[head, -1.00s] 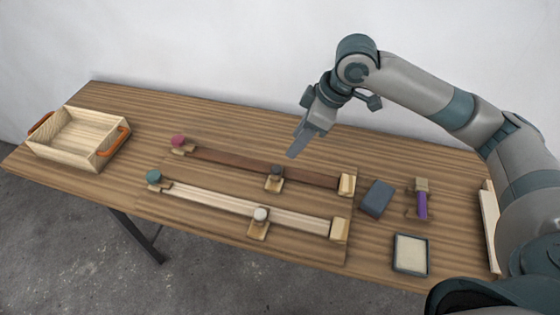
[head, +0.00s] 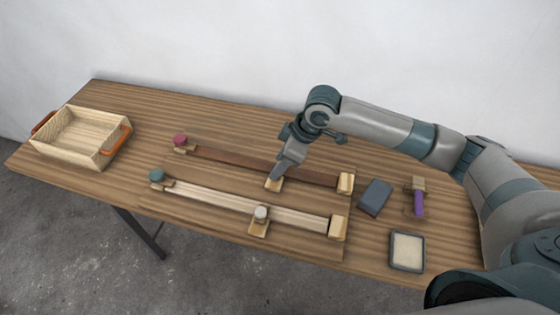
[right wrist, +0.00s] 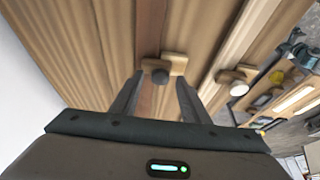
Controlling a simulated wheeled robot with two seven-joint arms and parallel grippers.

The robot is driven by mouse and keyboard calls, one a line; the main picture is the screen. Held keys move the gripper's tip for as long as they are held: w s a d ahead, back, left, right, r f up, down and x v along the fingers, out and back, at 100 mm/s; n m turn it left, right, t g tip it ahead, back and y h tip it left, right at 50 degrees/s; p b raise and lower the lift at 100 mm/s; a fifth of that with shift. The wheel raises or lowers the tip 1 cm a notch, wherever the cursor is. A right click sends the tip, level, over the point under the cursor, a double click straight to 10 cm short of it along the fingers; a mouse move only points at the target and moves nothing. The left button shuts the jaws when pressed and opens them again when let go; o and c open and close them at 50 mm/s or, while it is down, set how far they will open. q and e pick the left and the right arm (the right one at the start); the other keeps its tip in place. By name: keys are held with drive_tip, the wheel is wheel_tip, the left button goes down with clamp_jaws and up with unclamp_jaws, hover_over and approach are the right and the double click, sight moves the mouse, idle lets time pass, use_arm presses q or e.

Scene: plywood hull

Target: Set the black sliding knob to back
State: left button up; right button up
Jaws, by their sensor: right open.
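The black sliding knob (right wrist: 158,76) sits on a light wooden carriage (head: 274,185) on the dark brown rail (head: 232,160). In the head view my right gripper (head: 276,176) is down at this carriage and hides the knob. In the right wrist view my right gripper (right wrist: 159,80) is open, with one finger to each side of the knob and a gap left between. I cannot tell whether either finger touches it. My left gripper is not in view.
A pale rail (head: 215,203) with a white knob (head: 261,212) runs alongside, nearer the front. A wooden tray (head: 75,142) with orange handles stands at the left. A dark block (head: 375,197), a purple-handled item (head: 418,204) and a framed pad (head: 407,251) lie at the right.

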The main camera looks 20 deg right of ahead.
clamp_jaws()
drive_tip(key=shift+s+a+r+p, duration=0.15)
drive_tip(key=shift+s+a+p, duration=0.25)
drive_tip(key=shift+s+p, duration=0.35)
drive_tip(key=shift+s+a+p, duration=0.25)
drive_tip(key=shift+a+p, duration=0.05)
drive_tip(key=shift+p, duration=0.1)
drive_tip(key=shift+s+a, duration=0.2)
drive_tip(key=shift+s, duration=0.05)
unclamp_jaws()
